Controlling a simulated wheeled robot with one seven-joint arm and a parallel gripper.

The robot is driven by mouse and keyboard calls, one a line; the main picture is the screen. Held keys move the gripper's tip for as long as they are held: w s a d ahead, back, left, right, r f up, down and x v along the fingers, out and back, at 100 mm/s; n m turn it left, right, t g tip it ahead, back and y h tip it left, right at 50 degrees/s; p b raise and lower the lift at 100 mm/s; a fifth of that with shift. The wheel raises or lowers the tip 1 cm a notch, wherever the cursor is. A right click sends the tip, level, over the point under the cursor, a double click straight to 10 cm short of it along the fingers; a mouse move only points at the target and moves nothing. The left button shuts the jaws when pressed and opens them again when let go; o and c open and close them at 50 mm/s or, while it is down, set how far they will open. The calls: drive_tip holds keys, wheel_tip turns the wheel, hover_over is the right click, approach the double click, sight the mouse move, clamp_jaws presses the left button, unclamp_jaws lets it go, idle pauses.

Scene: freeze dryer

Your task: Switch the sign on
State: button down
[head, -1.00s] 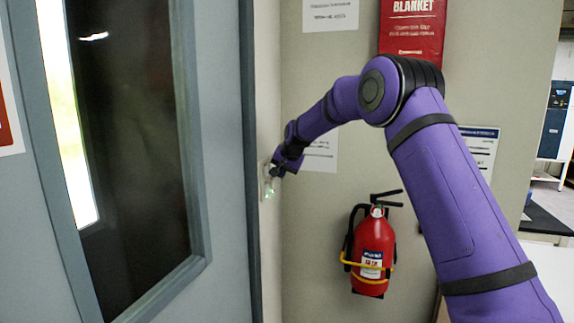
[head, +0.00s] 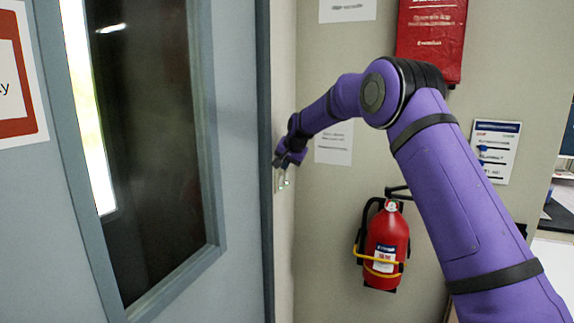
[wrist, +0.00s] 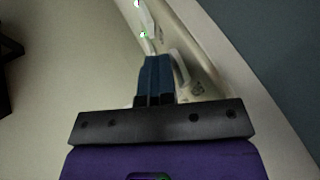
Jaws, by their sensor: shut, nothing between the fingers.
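A pale switch plate (head: 279,181) is on the narrow wall beside the door frame, with small green and reddish lights. My gripper (head: 281,162) is at its upper part and hides some of it. In the wrist view the blue fingers (wrist: 156,62) are shut together with nothing between them, pointing at the plate (wrist: 152,46). A green light (wrist: 143,35) is just beyond the fingertips, and a pale raised piece (wrist: 179,66), perhaps a rocker, is right beside them. I cannot tell if the fingers touch the plate. No lit sign can be made out.
A grey door (head: 236,230) with a dark window stands close on the left, with a red-bordered notice (head: 20,85). A red extinguisher (head: 386,245) hangs below my arm. A red blanket pouch (head: 430,40) and papers (head: 334,143) are on the wall.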

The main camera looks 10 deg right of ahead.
drive_tip(key=shift+a+r, duration=0.1)
drive_tip(key=shift+r, duration=0.85)
drive_tip(key=s+d+r, duration=0.5)
drive_tip(key=s+r, duration=0.3)
drive_tip(key=shift+r, duration=0.15)
